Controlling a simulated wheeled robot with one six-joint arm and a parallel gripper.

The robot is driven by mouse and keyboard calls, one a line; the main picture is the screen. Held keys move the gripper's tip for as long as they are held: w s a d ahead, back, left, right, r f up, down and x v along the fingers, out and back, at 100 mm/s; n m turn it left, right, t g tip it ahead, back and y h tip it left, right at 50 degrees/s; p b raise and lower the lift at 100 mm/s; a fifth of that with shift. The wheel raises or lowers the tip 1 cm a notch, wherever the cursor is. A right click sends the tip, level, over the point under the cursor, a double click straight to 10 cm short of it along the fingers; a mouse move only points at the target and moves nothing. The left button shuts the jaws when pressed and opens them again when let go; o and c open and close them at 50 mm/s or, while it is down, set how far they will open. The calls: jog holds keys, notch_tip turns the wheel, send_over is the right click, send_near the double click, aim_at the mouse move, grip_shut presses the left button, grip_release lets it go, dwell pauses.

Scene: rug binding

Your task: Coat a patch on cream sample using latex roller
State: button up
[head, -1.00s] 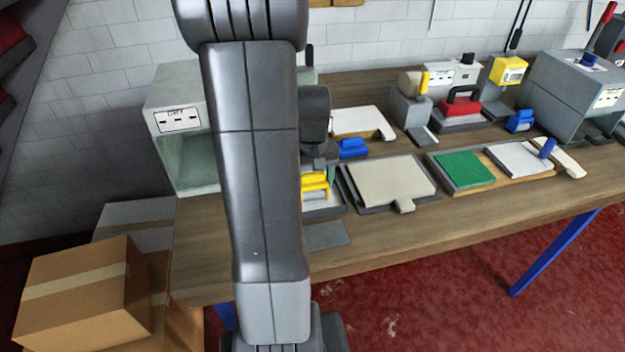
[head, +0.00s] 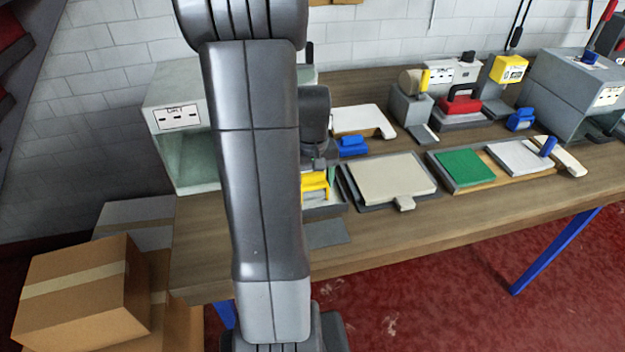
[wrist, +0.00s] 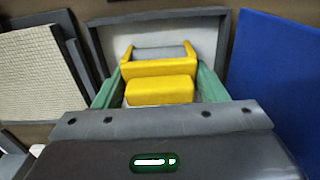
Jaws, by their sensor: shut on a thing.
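The latex roller (wrist: 160,68) has a yellow handle and frame with a grey roller at its far end. My gripper (wrist: 160,92) is shut on its yellow handle between two green fingers. The roller is over a grey-rimmed tray (wrist: 228,55) with a pale floor; I cannot tell whether it touches. In the head view the yellow roller (head: 314,184) shows beside my arm, which hides part of the tray (head: 335,212). The cream sample (head: 392,180) lies on a dark board to the right of the tray. It also shows at the left of the wrist view (wrist: 30,72).
A green sample (head: 464,168) and a pale grey one (head: 519,158) lie farther right. Blue blocks (head: 352,146), a white-topped piece (head: 362,121) and several machines stand behind. A grey open-fronted box (head: 180,140) stands left. A blue panel (wrist: 275,75) fills the wrist view's right side.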

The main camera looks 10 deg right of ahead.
dwell(0.6)
notch_tip(320, 180, up, 7)
jog(key=p, duration=0.5)
jog(key=shift+p, duration=0.35)
jog(key=shift+f, duration=0.1)
dwell(0.4)
